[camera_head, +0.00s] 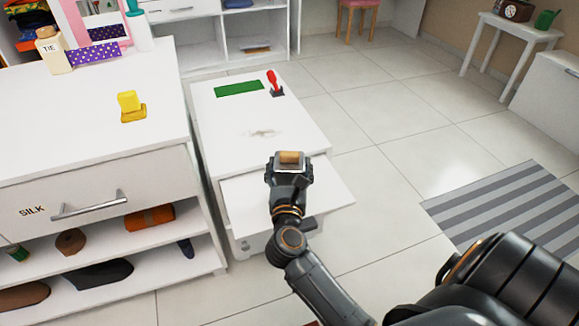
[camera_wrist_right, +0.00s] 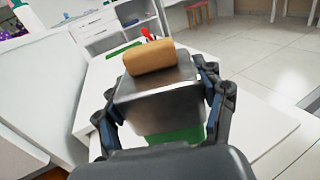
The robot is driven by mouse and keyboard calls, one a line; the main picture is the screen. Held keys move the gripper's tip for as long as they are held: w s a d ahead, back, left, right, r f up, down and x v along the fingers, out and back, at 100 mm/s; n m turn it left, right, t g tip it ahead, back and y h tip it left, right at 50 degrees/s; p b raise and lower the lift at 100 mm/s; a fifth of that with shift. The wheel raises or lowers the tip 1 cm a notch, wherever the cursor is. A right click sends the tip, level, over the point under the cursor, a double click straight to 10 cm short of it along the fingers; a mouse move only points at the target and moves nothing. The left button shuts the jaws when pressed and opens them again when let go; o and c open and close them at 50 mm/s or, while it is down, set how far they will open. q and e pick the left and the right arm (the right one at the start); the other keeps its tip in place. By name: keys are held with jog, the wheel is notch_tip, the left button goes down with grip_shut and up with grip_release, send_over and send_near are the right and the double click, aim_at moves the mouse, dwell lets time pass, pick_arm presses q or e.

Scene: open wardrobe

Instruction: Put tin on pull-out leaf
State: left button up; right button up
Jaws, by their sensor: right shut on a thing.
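The tin (camera_wrist_right: 158,95) is a grey metal box with a tan block (camera_wrist_right: 150,57) on top. My right gripper (camera_head: 289,170) is shut on it, with a finger on each side in the right wrist view. The pull-out leaf (camera_head: 328,192) is a white board sticking out from the low white cabinet (camera_head: 222,120). The tin is over the leaf in the head view; I cannot tell whether it touches. A green area shows at the tin's lower edge in the wrist view. My left gripper is not in view.
On the cabinet top are a green mat (camera_head: 239,89) and a red-handled item (camera_head: 272,83). A white dresser (camera_head: 70,110) with a yellow object (camera_head: 129,104) stands close on the left. Tiled floor lies free to the right, with a striped rug (camera_head: 510,215).

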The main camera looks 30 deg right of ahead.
jog(key=shift+f, duration=0.1)
jog(key=o, duration=1.6)
jog(key=shift+c, duration=0.2)
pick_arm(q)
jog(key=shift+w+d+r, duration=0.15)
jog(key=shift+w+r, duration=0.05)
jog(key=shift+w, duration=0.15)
